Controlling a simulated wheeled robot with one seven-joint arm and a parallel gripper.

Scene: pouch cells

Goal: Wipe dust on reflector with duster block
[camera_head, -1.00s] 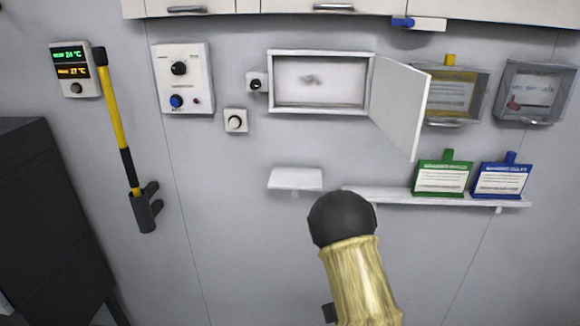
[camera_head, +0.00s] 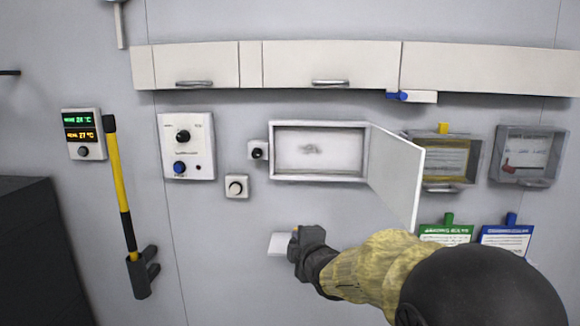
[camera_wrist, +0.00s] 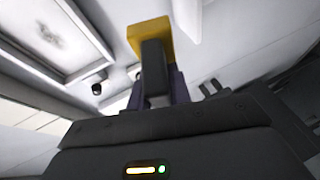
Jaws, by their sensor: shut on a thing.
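The reflector (camera_head: 325,160) is a pale panel recessed in a white frame on the wall, with a grey dust smudge (camera_head: 311,149) near its middle. Its smudge also shows at the upper left of the wrist view (camera_wrist: 52,38). My gripper (camera_head: 296,242) is below the frame in the head view, in front of a small white shelf (camera_head: 277,245). In the wrist view my gripper (camera_wrist: 155,72) is shut on the yellow duster block (camera_wrist: 149,34), which sticks out beyond the fingers. The block is apart from the reflector. In the head view my gripper mostly hides the block.
A white door (camera_head: 398,178) stands open on the frame's right side. Small knobs (camera_head: 258,151) and (camera_head: 236,187) sit left of the frame. Cabinets (camera_head: 330,65) run above. Green (camera_head: 446,234) and blue (camera_head: 507,240) signs are at the right, partly behind my arm.

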